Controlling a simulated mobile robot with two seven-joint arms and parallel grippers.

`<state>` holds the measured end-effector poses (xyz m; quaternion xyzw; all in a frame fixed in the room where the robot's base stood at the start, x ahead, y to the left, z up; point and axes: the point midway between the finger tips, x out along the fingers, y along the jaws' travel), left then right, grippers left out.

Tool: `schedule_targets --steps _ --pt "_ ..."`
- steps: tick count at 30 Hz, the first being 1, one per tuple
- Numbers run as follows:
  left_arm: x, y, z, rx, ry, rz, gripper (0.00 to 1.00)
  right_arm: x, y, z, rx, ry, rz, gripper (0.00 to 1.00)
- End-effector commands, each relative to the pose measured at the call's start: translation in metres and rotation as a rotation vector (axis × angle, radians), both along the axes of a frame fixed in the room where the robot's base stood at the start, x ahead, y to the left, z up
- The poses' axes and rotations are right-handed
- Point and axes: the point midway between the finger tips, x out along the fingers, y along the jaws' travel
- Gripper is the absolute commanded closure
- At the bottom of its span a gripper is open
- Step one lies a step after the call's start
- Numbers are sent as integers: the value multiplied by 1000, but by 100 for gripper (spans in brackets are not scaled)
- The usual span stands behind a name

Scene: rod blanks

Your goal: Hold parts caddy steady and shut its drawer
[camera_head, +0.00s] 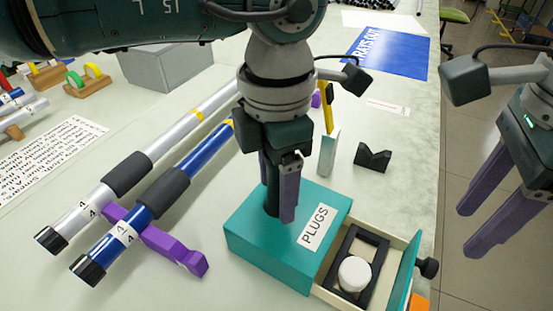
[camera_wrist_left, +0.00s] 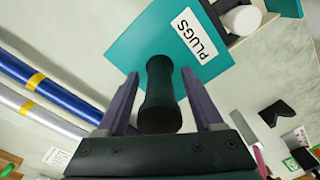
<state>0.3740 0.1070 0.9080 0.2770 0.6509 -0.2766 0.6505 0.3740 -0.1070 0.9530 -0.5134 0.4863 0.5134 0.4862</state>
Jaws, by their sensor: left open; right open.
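The teal parts caddy (camera_head: 268,244) labelled PLUGS stands on the table in the head view, and its top also shows in the left wrist view (camera_wrist_left: 145,55). Its drawer (camera_head: 398,236) is pulled out to the right, with a dark knob (camera_head: 428,267) on its front. A white round plug (camera_head: 354,273) sits in a black frame inside the drawer. My left gripper (camera_head: 279,212) is over the caddy top, open, with its fingers (camera_wrist_left: 165,90) on either side of the dark upright handle (camera_wrist_left: 160,95). My right gripper (camera_head: 470,228) is open and empty, off the table's right edge.
A white rod (camera_head: 165,137) and a blue rod (camera_head: 185,170) lie on a purple rest (camera_head: 170,246) left of the caddy. A black V-block (camera_head: 372,158) and a small upright block (camera_head: 328,152) stand behind it. An orange thing (camera_head: 419,302) is beside the drawer front.

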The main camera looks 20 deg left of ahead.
Motion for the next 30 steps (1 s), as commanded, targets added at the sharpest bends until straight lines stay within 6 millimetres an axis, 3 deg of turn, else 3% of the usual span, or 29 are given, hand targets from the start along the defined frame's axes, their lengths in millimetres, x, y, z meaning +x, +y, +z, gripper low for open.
schedule_targets --steps 10,27,30 --pt "0 0 -5 0 0 0 33 0 0 0 0 0 0 50" --pt "0 0 -4 -1 -1 1 97 0 0 0 0 0 0 50" --pt "0 0 -4 -1 -1 1 100 0 0 0 0 0 0 50"
